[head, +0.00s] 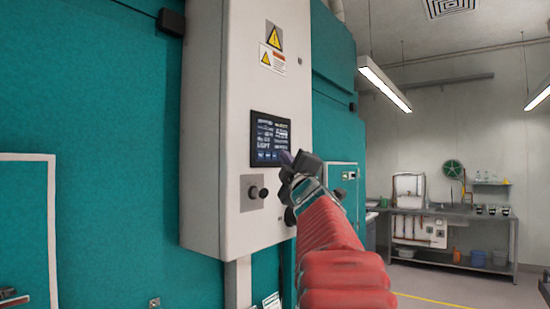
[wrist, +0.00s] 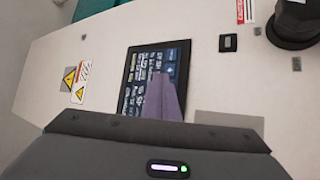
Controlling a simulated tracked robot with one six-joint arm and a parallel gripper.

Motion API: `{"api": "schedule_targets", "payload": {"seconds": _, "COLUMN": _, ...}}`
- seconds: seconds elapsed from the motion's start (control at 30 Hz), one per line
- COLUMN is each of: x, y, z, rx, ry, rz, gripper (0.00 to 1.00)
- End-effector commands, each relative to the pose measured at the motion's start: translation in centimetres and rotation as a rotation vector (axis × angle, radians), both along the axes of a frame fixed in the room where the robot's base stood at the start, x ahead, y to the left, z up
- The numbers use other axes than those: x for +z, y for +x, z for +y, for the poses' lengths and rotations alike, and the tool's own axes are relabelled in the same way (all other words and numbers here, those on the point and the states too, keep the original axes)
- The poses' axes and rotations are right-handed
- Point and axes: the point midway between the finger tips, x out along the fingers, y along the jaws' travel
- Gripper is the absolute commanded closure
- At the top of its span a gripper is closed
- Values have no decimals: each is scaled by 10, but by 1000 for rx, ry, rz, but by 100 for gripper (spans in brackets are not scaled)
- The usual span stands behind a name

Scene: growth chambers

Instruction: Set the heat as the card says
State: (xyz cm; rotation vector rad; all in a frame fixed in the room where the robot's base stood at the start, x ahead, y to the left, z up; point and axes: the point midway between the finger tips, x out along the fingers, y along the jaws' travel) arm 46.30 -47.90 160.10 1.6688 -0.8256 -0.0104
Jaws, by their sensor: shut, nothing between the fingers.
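A dark screen (head: 270,138) with rows of light text and icons is set in the front of a white control cabinet (head: 215,120). It also shows tilted in the wrist view (wrist: 150,60); its text is too small to read. A second dark knob (head: 290,216) is partly hidden by my arm. My gripper (head: 288,158) is shut and empty, its tips in front of the screen's lower right; the closed fingers (wrist: 162,100) cover part of it. I cannot tell whether they touch. No card can be clearly made out.
Yellow warning labels (head: 274,37) are above the screen. A large black round part (wrist: 295,22) juts from the cabinet in the wrist view. Teal chamber walls (head: 100,110) flank the cabinet. A steel bench (head: 450,214) stands far right, with open floor before it.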

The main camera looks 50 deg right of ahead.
Motion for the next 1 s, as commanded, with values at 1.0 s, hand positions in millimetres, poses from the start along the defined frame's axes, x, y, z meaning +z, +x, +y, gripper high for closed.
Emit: {"api": "schedule_targets", "payload": {"seconds": 1.0, "x": 1, "y": 9, "z": 1, "rx": 1, "ry": -1, "rz": 0, "gripper": 100}}
